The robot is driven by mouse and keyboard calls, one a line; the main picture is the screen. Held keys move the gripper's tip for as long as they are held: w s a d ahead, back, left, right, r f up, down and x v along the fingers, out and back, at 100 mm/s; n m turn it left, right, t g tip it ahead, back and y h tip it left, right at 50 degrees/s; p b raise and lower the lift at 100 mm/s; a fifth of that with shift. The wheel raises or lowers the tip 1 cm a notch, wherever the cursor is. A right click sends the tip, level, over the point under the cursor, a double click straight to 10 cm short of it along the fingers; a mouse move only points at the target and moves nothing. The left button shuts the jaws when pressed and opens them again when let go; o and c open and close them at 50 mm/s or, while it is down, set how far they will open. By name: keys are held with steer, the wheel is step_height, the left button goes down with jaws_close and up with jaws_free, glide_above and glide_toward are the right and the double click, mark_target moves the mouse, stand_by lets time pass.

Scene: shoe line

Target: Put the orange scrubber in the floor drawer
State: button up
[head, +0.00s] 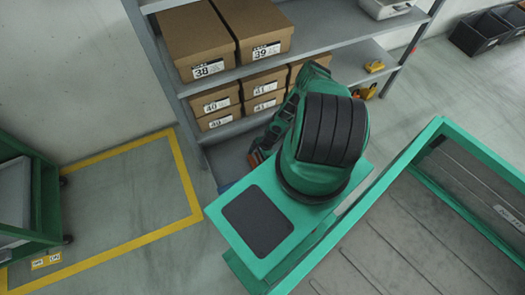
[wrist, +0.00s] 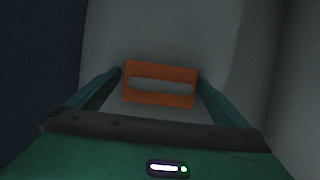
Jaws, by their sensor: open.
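The orange scrubber (wrist: 160,99), a flat block with a long slot through it, shows in the wrist view. It lies between the fingertips of my gripper (wrist: 160,78), which is open, with a finger on either side. I cannot tell whether either finger touches it. The surface around it is pale grey and dim. In the head view my green arm covers most of the gripper area, and only a small orange patch (head: 256,158) shows beside it, low at the shelf. I cannot make out a floor drawer for certain.
A grey shelf rack (head: 262,68) holds several cardboard boxes (head: 197,40) and a yellow item (head: 374,66). A green cart (head: 40,195) stands at the left by a yellow floor outline (head: 183,172). Dark crates (head: 478,36) sit at the far right.

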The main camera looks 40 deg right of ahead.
steer(key=v, duration=1.2)
steer(key=shift+s+r, duration=0.25)
